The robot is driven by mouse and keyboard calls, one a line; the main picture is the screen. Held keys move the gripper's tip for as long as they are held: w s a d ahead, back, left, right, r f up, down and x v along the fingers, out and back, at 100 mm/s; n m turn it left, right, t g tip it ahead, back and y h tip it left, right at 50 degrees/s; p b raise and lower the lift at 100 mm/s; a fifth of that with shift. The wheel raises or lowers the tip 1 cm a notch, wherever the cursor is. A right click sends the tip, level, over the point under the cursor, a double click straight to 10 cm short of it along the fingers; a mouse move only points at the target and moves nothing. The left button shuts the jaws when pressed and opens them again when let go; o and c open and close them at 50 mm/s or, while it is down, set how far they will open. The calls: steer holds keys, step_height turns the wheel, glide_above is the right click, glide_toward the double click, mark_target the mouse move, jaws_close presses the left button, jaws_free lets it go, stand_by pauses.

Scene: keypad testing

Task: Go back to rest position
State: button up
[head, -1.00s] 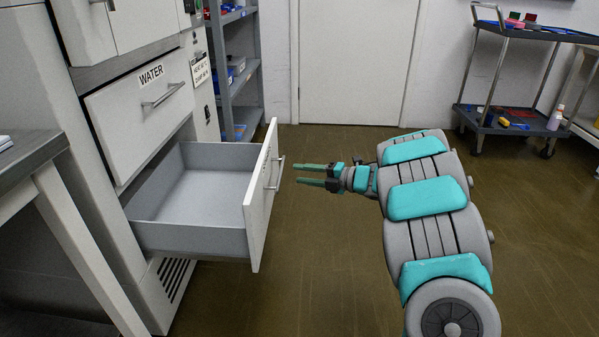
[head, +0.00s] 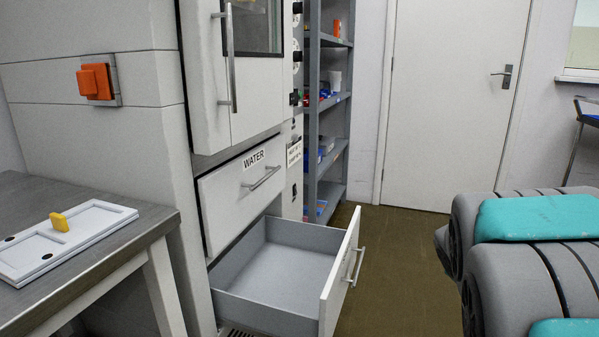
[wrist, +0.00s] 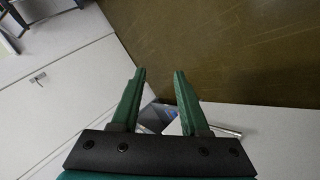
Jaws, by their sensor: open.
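My gripper (wrist: 157,75) shows in the wrist view with its two green fingers apart and nothing between them. A white drawer front and a metal handle (wrist: 226,131) lie beyond the fingers there, apart from them. In the head view my arm fills the lower right, folded close, and my gripper is outside that picture. The lower drawer (head: 235,305) of the white cabinet stands pulled out and empty, with its handle (head: 355,264) facing right. The drawer marked WATER (head: 225,205) above it is shut.
A metal table (head: 150,222) at left carries a white panel (head: 95,222) with a yellow piece (head: 59,222). An orange switch (head: 96,82) is on the wall-side cabinet. A grey shelf (head: 345,130) and a white door (head: 445,110) stand behind. Brown floor (head: 395,270) lies clear between drawer and arm.

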steer(key=s+a+f+m+g+y, duration=0.1)
steer(key=s+a+m+g+y, duration=0.1)
steer(key=s+a, duration=0.5)
steer(key=s+a+f+m+g+y+p, duration=0.1)
steer(key=s+a+g, duration=0.3)
steer(key=s, duration=1.1)
steer(key=s+a+f+m+g+y+p, duration=0.1)
steer(key=s+a+f+m+g+y, duration=0.1)
steer(key=s+a, duration=0.8)
steer(key=shift+s+f+m+g+y, duration=0.3)
steer(key=shift+s+f+g, duration=0.25)
steer(key=shift+s+g, duration=0.4)
steer(key=shift+s, duration=0.1)
